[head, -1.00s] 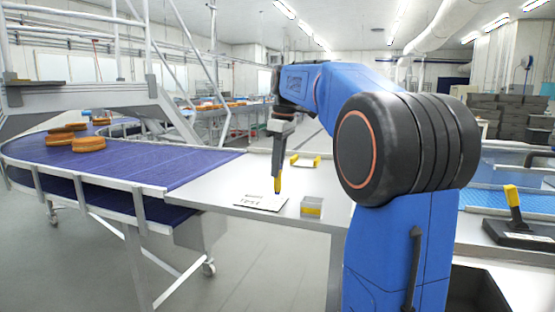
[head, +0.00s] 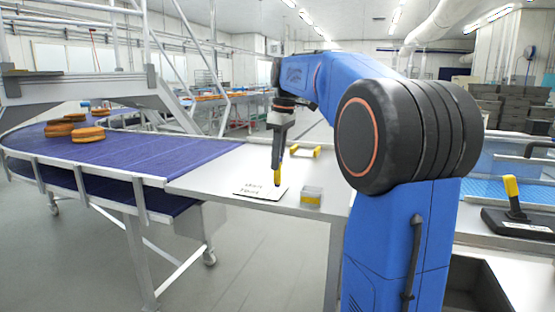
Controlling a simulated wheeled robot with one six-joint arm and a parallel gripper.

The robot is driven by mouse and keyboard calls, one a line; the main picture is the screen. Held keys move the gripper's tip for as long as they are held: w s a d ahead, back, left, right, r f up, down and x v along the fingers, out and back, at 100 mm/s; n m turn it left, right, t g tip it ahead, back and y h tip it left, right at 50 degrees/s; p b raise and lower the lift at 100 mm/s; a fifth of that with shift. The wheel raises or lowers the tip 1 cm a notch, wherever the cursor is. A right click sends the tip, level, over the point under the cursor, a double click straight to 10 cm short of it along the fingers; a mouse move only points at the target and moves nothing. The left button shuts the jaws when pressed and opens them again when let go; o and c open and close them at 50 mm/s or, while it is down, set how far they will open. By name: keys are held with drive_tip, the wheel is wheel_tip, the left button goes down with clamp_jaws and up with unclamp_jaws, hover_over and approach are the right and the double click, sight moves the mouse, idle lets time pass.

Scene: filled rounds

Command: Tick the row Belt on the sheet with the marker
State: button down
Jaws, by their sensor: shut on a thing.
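The white sheet (head: 262,195) lies flat on the steel table near its front left edge. It carries dark print, too small to read, so I cannot tell which row is Belt. My gripper (head: 278,166) points down above the right part of the sheet and is shut on the yellow marker (head: 278,177). The marker is upright, with its dark tip low at the sheet's right side. I cannot tell whether the tip touches the paper. No tick is clear at this size.
A small grey and yellow box (head: 311,197) stands just right of the sheet. A yellow-ended holder (head: 304,151) lies behind the marker. The blue conveyor belt (head: 150,158) with round cakes (head: 88,134) adjoins the table at left. A yellow-handled tool (head: 513,197) lies at far right.

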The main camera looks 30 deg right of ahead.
drive_tip(key=shift+f, duration=0.55)
idle(1.4)
drive_tip(key=shift+r, duration=3.5)
